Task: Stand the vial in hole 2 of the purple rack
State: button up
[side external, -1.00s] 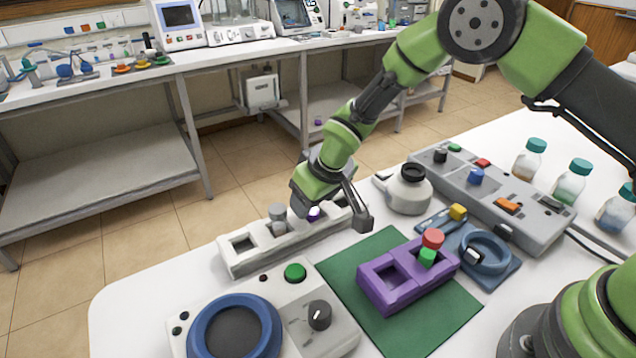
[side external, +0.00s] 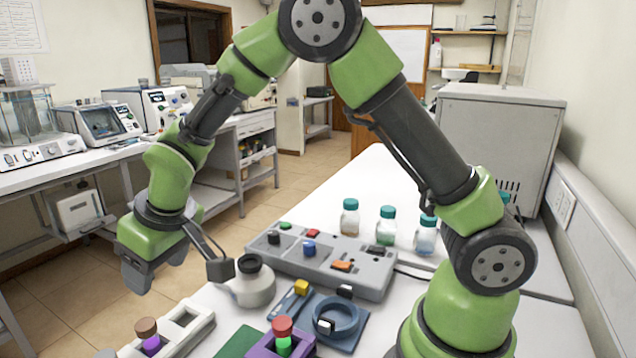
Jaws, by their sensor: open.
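A vial with a brown cap and purple contents (side external: 151,342) stands upright in the white rack (side external: 200,331) at the lower left. A vial with a red cap and green contents (side external: 283,343) stands in the purple rack (side external: 263,351) at the bottom edge. The rest of the purple rack is cut off, so its other holes are out of view. My gripper (side external: 138,284) is open and points down. It appears above the brown-capped vial, apart from it, with nothing seen between its fingers.
A grey cap (side external: 107,354) barely shows at the bottom left. A squat grey bottle (side external: 252,283) stands behind the racks. A grey control box (side external: 330,263), a blue ring fixture (side external: 337,318) and several teal-capped bottles (side external: 387,226) stand to the right. The white rack has an empty hole.

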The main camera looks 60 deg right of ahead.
jog(key=s+d+r+m, duration=0.2)
jog(key=s+d+r, duration=0.15)
jog(key=r, duration=0.35)
jog(key=s+d+r+m+t, duration=0.1)
jog(key=s+d+r, duration=0.1)
jog(key=s, duration=0.7)
jog(key=s+d+r+m+t+y, duration=0.1)
jog(key=s+d+r+m, duration=0.1)
jog(key=s+r, duration=0.3)
jog(key=s, duration=0.4)
jog(key=shift+s+d+r+m+t, duration=0.2)
jog(key=shift+s+m+t, duration=0.1)
jog(key=shift+s, duration=0.1)
jog(key=shift+o, duration=0.4)
jog(key=shift+s+f, duration=0.15)
jog(key=shift+s, duration=0.35)
jog(key=shift+w, duration=0.1)
